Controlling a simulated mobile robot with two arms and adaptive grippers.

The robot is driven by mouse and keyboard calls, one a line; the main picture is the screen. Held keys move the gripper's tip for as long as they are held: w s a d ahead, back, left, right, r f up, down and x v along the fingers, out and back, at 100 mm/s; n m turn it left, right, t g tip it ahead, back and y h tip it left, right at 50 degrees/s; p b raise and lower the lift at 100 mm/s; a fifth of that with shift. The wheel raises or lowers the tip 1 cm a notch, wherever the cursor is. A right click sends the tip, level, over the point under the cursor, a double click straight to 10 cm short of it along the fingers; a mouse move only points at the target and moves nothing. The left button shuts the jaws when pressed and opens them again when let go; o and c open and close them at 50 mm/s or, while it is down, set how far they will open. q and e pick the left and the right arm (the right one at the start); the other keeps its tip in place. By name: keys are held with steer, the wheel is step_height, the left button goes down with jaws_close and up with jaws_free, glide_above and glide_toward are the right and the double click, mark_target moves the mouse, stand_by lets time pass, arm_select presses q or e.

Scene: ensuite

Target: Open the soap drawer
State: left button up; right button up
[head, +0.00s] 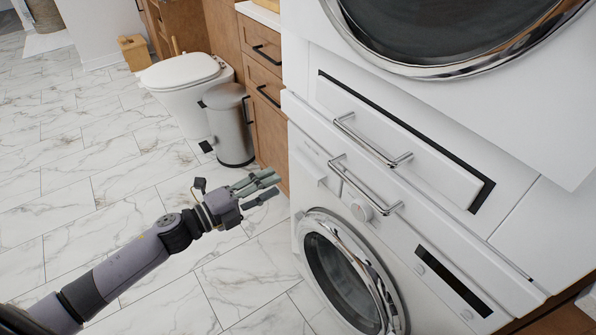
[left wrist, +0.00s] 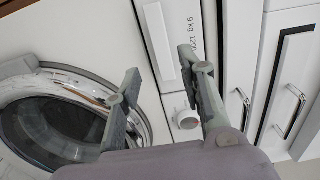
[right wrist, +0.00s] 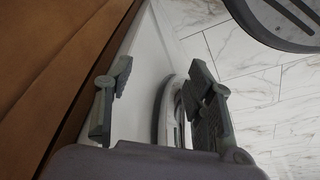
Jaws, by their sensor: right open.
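The soap drawer (head: 315,170) is a flat white panel at the upper left of the washing machine's front, and it looks shut. In the left wrist view, its pale panel (left wrist: 158,40) lies between and beyond my fingertips, beside printed lettering. My left gripper (head: 268,186) is open and empty, in front of the machine and left of the drawer in the head view. Its fingers (left wrist: 160,65) are spread in its own wrist view. My right gripper (right wrist: 160,80) is open and empty near the machine and wooden cabinet. It does not show in the head view.
Two bar handles (head: 372,142) are on the panels above. A bin (head: 230,125) and toilet (head: 185,75) stand behind. Marble floor (head: 130,195) is clear at left.

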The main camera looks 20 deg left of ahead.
mark_target(303, 171)
arm_select(q)
steer(key=x, duration=0.8)
steer(key=shift+w+d, duration=0.25)
steer(key=shift+w, duration=0.05)
steer(key=shift+c, duration=0.4)
jaws_close()
steer(key=shift+f, duration=0.1)
steer(key=shift+s+f, duration=0.1)
